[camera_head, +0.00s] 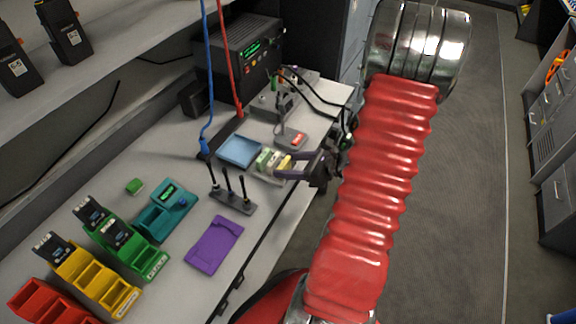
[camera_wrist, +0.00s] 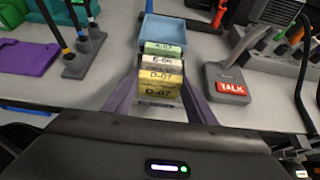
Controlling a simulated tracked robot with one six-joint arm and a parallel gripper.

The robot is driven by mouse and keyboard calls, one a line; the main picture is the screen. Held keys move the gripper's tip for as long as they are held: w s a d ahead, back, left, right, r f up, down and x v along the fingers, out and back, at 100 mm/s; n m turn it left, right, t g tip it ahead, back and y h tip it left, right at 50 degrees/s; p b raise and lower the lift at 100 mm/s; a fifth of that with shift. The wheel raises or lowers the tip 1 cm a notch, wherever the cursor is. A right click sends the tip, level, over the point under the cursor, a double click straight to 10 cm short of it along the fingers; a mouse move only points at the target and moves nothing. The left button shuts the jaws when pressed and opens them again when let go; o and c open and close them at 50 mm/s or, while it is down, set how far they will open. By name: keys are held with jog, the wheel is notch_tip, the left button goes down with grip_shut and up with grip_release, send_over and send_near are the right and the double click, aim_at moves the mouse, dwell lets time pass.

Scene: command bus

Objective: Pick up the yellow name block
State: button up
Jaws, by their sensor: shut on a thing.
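The yellow name block (camera_wrist: 160,82), lettered D-07, is between the two purple fingers of my gripper (camera_wrist: 159,88) in the wrist view. My gripper is shut on it. The block is nearest my gripper in a short row, with a cream block (camera_wrist: 160,60) lettered E-04 and a pale green block (camera_wrist: 163,48) lettered A-03 behind it. In the head view the yellow block (camera_head: 284,163) shows at the right end of this row, by my gripper (camera_head: 287,165) near the bench's edge. I cannot tell whether it is clear of the surface below.
A blue tray (camera_head: 240,150) lies just behind the row. A grey unit with a red TALK label (camera_wrist: 231,88) stands close to the right. A stand with upright rods (camera_head: 232,200) and a purple plate (camera_head: 215,246) are on the bench to the near side.

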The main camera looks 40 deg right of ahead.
notch_tip(320, 180, up, 10)
dwell(0.6)
jog(key=shift+f, duration=0.1)
dwell(0.4)
